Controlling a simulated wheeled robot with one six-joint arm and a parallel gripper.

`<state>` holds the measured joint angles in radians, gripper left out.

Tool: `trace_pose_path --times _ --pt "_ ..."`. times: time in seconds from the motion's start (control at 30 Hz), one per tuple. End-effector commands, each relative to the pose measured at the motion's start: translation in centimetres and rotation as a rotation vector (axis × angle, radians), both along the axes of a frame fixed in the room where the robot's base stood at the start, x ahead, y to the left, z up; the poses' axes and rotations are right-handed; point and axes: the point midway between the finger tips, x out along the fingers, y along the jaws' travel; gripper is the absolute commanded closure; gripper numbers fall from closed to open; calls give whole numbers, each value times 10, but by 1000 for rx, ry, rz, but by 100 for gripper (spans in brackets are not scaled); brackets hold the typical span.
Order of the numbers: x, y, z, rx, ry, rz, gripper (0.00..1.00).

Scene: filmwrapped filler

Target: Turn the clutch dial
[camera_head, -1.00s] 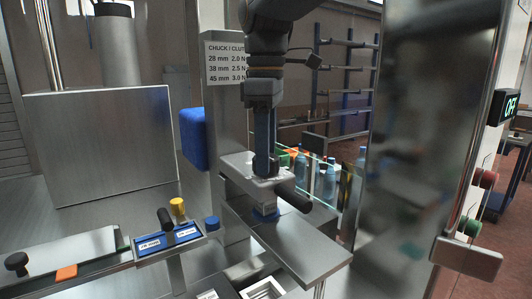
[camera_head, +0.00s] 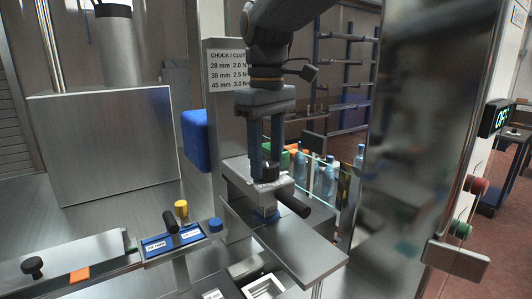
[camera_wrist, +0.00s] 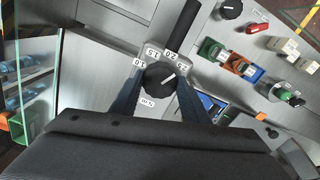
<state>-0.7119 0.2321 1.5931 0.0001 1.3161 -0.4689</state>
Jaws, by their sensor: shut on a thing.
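The clutch dial (camera_wrist: 159,77) is a black round knob with a white pointer line, on a grey metal head (camera_head: 290,197). White labels 1.0, 1.5, 2.0 and 2.5 ring it in the wrist view, and the pointer aims up and right, at about 2.5. My gripper (camera_wrist: 160,84) is shut on the dial, with one finger on each side. In the head view my gripper (camera_head: 267,177) points straight down onto the metal head, and the dial is mostly hidden between the fingers. A black handle (camera_head: 293,202) sticks out of the head.
A card (camera_head: 227,68) lists 28 mm 2.0, 38 mm 2.5 and 45 mm 3.0. A blue block (camera_head: 195,132) is left of the column. Bottles (camera_head: 329,176) stand behind a clear panel. A blue tray (camera_head: 172,241) and yellow knob (camera_head: 181,208) are lower left.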

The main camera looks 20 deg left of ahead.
Motion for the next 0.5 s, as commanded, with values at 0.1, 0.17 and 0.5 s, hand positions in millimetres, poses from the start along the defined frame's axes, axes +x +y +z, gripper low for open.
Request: trace_pose_path --times 0.1,0.17,0.5 --pt "0 0 1 -1 0 -72 81" --pt "0 0 1 -2 1 -102 81" --pt "0 0 0 -1 0 -193 81"
